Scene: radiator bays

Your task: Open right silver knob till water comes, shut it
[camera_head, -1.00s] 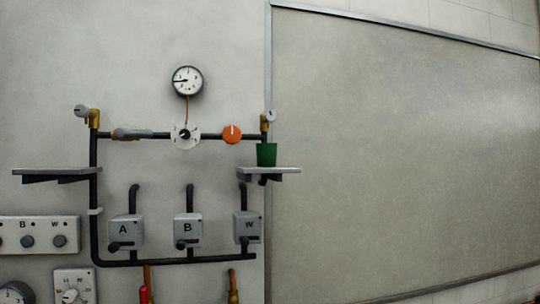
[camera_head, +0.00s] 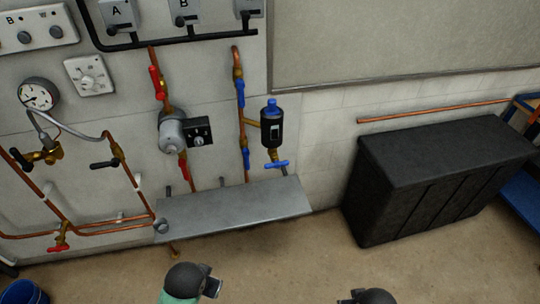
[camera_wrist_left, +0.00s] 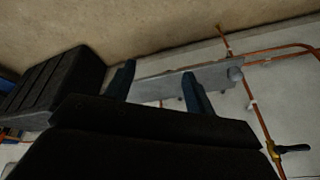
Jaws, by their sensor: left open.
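The right silver knob is out of view now; the head view looks lower on the wall, where only the undersides of valve boxes A (camera_head: 118,14), B (camera_head: 184,10) and a third (camera_head: 247,8) show at the top. My left gripper (camera_wrist_left: 160,88) is open and empty in the left wrist view, its two dark blue fingers apart. A grey shelf (camera_wrist_left: 165,84) shows beyond them, at a distance. Parts of my arms show at the bottom of the head view. My right gripper is not in view.
The low grey shelf (camera_head: 235,210) juts from the wall. Copper pipes with red valves and a blue-handled valve (camera_head: 277,164) run above it. A black box (camera_head: 430,185) stands on the right. The floor (camera_head: 300,260) before the shelf is clear.

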